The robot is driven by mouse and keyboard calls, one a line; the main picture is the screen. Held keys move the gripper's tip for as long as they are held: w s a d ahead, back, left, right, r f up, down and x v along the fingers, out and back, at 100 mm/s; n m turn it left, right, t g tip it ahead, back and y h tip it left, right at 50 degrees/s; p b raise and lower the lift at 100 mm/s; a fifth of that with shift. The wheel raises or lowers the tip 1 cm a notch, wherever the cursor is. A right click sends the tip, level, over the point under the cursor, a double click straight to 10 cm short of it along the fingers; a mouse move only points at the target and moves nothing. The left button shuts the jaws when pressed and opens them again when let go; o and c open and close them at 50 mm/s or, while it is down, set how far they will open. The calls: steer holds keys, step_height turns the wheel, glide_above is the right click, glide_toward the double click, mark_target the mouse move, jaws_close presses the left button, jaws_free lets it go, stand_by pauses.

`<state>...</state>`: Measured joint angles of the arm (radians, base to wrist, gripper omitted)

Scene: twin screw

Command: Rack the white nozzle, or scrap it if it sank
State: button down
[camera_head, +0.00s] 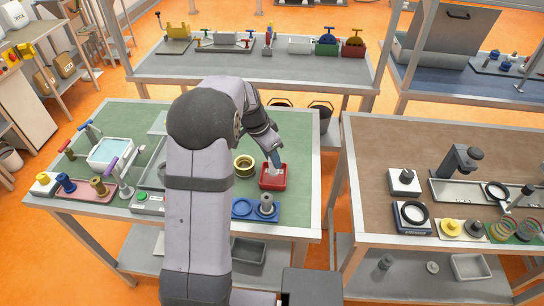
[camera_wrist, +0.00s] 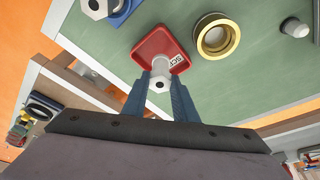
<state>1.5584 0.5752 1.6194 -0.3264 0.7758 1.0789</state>
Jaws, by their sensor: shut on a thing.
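My gripper (camera_head: 274,159) points down at the red tray (camera_head: 284,183) on the green table. In the wrist view, my gripper's blue fingers (camera_wrist: 160,79) are shut on the white nozzle (camera_wrist: 159,84), which has a hex end with a dark hole. The nozzle is over the near part of the red tray (camera_wrist: 141,50), whose label reads "SCR", the rest hidden. In the head view the nozzle is small and partly hidden. I cannot tell whether it touches the tray floor. A blue rack (camera_head: 241,208) stands in front of the tray with a grey part (camera_head: 267,203) on it.
A brass ring-shaped cup (camera_head: 244,165) stands just left of the red tray. A clear water tank (camera_head: 110,153) is at the left of the table, near a pink tray (camera_head: 72,194) with knobbed parts. A brown table (camera_head: 390,150) stands to the right across a gap.

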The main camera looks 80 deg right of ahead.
steer(key=shift+f+b, duration=0.95)
steer(key=shift+f, duration=0.3)
stand_by(0.8)
steer(key=c, duration=1.4)
jaws_free()
steer(key=shift+o, duration=0.9)
steer(key=o, duration=0.4)
steer(key=shift+r, duration=0.15)
steer(key=shift+r+p, duration=2.3)
steer(key=shift+r, duration=1.1)
